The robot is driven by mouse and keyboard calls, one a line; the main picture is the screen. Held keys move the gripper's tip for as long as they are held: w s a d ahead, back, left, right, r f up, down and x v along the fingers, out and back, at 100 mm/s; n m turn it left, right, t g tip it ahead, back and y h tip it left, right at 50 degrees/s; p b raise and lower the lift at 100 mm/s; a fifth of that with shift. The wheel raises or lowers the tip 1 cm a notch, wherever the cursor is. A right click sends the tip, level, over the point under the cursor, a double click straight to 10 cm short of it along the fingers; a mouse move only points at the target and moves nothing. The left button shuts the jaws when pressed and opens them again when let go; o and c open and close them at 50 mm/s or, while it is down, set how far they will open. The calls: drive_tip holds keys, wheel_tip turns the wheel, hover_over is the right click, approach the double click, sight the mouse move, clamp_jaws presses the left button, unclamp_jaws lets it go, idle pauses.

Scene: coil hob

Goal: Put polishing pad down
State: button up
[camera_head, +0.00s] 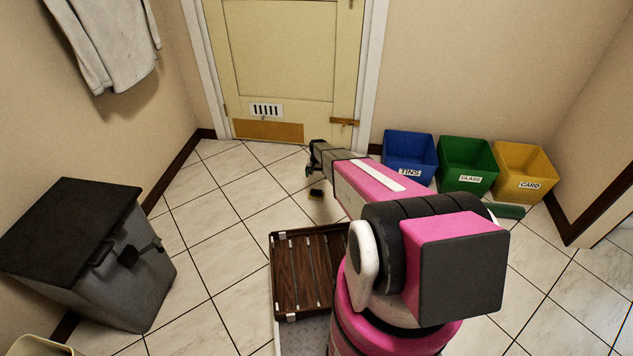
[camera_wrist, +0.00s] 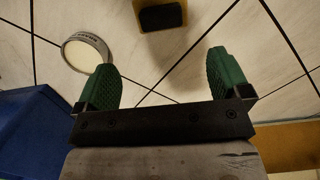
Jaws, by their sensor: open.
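The polishing pad appears to be the small black and tan block (camera_head: 316,193) on the tiled floor. It also shows at the top edge of the wrist view (camera_wrist: 160,14), partly cut off. My gripper (camera_head: 312,166) is over the floor near the door, in line with the block but apart from it. In the wrist view my gripper (camera_wrist: 168,70) has its two green fingertips spread wide, with only floor tiles between them. The block lies beyond the fingertips, and nothing is held.
A round tin with a pale top (camera_wrist: 86,53) lies near the left fingertip. Blue (camera_head: 409,155), green (camera_head: 467,164) and yellow (camera_head: 524,171) bins stand at the right. A grey bin (camera_head: 95,260) stands left. A slatted wooden tray (camera_head: 287,275) is in front. Floor left of centre is clear.

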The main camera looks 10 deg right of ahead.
drive_tip(key=s+r+n+t, duration=0.1)
drive_tip(key=s+r+n, duration=0.2)
drive_tip(key=s+r, duration=3.5)
wheel_tip(320, 180, up, 2)
drive_tip(key=shift+s+a+r+n, duration=0.1)
drive_tip(key=shift+s+a+n, duration=0.1)
drive_tip(key=shift+n, duration=0.1)
